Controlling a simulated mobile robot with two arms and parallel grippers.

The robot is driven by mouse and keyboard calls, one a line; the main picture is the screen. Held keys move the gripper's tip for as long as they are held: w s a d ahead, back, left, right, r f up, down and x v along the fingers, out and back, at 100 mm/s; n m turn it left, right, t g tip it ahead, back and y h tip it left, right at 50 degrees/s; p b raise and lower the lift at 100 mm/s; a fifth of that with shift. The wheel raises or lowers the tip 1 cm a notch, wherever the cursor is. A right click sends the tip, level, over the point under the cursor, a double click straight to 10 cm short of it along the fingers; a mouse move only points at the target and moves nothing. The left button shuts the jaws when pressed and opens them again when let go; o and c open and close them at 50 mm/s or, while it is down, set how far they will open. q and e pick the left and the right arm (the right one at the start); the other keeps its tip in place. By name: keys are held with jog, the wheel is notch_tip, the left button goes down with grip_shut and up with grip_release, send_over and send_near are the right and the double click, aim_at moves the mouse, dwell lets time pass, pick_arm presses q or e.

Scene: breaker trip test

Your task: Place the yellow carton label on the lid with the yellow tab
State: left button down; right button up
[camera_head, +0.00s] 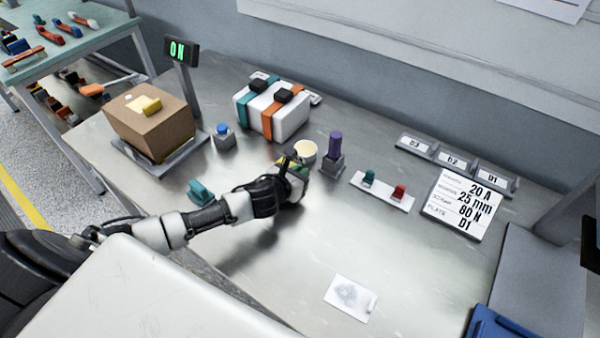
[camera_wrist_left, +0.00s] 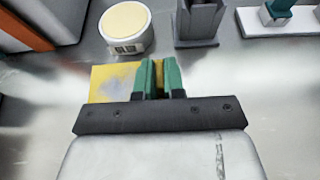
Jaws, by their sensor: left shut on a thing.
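My left gripper (camera_head: 292,168) is shut on the yellow carton label (camera_wrist_left: 112,82), a flat yellow piece with a grey smudge. The label sticks out to the left of the green fingertips (camera_wrist_left: 160,76) in the left wrist view. The gripper is over the middle of the bench, just in front of a round cream-topped pot. A brown carton (camera_head: 150,131) stands at the left on a grey plate, with a raised yellow tab (camera_head: 151,104) on its top. The gripper is well to the right of the carton. My right gripper is not in view.
Near the gripper are the cream-topped pot (camera_head: 305,151), a purple-topped post (camera_head: 334,150) and a white case with straps (camera_head: 272,112). A blue-button box (camera_head: 223,137) and teal piece (camera_head: 201,192) lie between gripper and carton. A white card (camera_head: 350,297) lies in front.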

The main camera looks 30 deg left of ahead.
pick_arm(q)
jog(key=c, duration=1.2)
grip_release()
jog(key=shift+f, duration=0.1)
